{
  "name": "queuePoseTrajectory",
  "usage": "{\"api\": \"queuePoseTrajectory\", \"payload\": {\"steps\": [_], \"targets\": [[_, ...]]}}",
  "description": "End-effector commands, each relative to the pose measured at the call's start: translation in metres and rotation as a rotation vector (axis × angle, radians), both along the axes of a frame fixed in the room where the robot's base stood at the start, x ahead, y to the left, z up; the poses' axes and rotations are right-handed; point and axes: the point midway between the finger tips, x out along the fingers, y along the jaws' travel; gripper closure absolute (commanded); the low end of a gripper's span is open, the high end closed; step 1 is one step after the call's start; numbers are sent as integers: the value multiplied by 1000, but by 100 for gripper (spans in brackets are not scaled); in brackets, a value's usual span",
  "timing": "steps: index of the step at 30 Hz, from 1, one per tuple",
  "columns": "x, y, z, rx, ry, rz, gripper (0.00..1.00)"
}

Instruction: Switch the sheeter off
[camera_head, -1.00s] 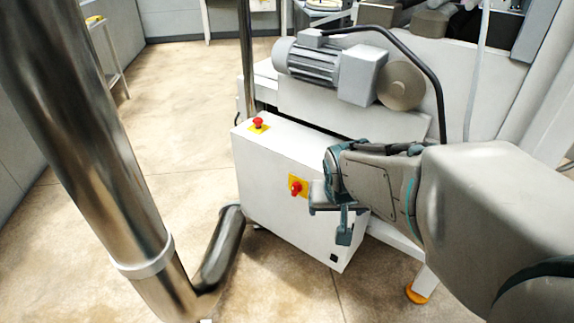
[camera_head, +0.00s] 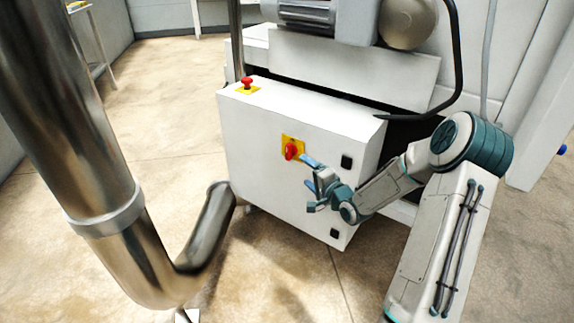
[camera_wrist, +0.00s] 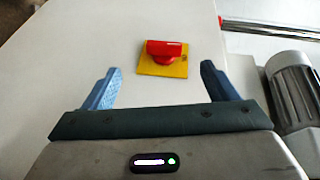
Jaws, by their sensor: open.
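The sheeter's white control box (camera_head: 270,185) has a red rotary switch (camera_head: 291,151) on a yellow plate on its front face. In the wrist view the red switch (camera_wrist: 166,50) sits on its yellow plate (camera_wrist: 163,68), beyond and roughly between my fingertips. My gripper (camera_head: 312,184) is open and empty, in front of the box just right of and slightly below the switch. Its two blue fingers (camera_wrist: 160,74) are wide apart. The fingers appear apart from the switch. A red mushroom button (camera_head: 247,82) on a yellow plate is on the box's top.
A grey motor (camera_head: 310,15) sits above the box and shows at the right in the wrist view (camera_wrist: 298,95). A shiny metal pipe (camera_head: 75,130) with a bend stands at left.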

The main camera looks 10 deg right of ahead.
Motion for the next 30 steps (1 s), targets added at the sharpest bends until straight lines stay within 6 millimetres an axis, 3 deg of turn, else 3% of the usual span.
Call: {"api": "queuePoseTrajectory", "payload": {"steps": [1,7,11,24,30], "targets": [[1,-4,-10,57,-21,-6,20],[6,-6,-10,160,-68,-9,20],[19,-1,-10,163,-69,-7,20],[101,34,-11,162,-68,-9,20],[123,43,-10,160,-67,-9,20]]}}
